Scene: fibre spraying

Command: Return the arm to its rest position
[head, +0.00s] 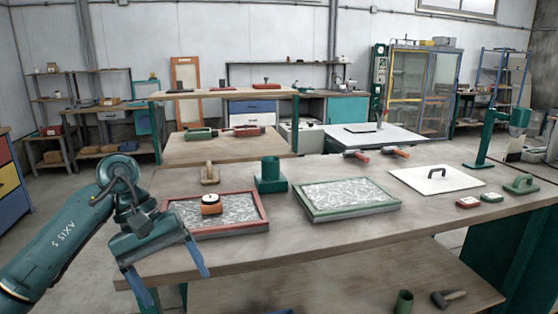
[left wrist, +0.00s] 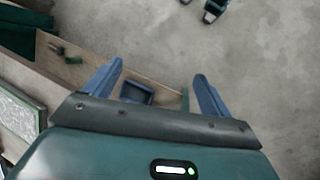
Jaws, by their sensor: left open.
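My left arm (head: 60,245) comes in from the left in the head view, dark teal with blue fingers. Its left gripper (head: 178,288) hangs at the near left edge of the workbench (head: 300,245), fingers pointing down. The fingers are spread wide, with nothing between them. In the left wrist view the same open gripper (left wrist: 158,76) has a lower shelf and bare floor beyond its fingers. My right arm and right gripper are not in view.
A mallet (head: 447,298) lies on the lower shelf. Floor at left is clear.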

